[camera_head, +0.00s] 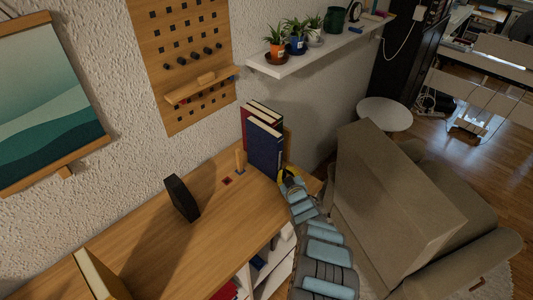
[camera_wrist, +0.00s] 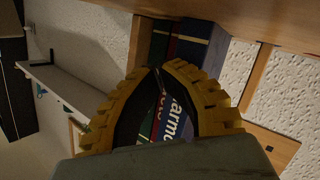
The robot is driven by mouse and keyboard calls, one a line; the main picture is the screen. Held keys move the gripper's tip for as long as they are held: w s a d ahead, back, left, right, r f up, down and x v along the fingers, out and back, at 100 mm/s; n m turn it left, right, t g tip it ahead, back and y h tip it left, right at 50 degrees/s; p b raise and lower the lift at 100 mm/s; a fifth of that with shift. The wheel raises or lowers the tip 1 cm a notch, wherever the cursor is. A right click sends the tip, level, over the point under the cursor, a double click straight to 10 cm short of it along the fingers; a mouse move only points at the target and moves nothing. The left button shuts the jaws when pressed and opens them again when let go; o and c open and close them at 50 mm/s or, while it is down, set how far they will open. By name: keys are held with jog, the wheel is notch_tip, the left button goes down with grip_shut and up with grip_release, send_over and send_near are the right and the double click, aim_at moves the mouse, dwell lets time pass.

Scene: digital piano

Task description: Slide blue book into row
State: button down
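The blue book (camera_head: 264,150) stands upright on the wooden desktop, against the right side of the row of books. A red book (camera_head: 243,122) stands behind it to the left. My gripper (camera_head: 289,175) is low at the right edge of the blue book. In the wrist view, the yellow fingers (camera_wrist: 160,72) come together at their tips, with nothing seen held between them. Book spines with lettering show through the gap between the fingers, and the blue book (camera_wrist: 194,48) shows just beyond the tips. I cannot tell whether the tips touch it.
A pegboard (camera_head: 185,60) and a white shelf with plants (camera_head: 320,48) are on the wall. A sofa (camera_head: 400,200) stands close to the right.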

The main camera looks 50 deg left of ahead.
jog(key=shift+a+f, duration=0.1)
jog(key=shift+a, duration=0.1)
dwell(0.3)
jog(key=shift+d, duration=0.1)
jog(key=shift+w+d+p, duration=0.2)
jog(key=shift+d+p, duration=0.2)
jog(key=shift+d, duration=1.95)
jog(key=shift+w, duration=0.15)
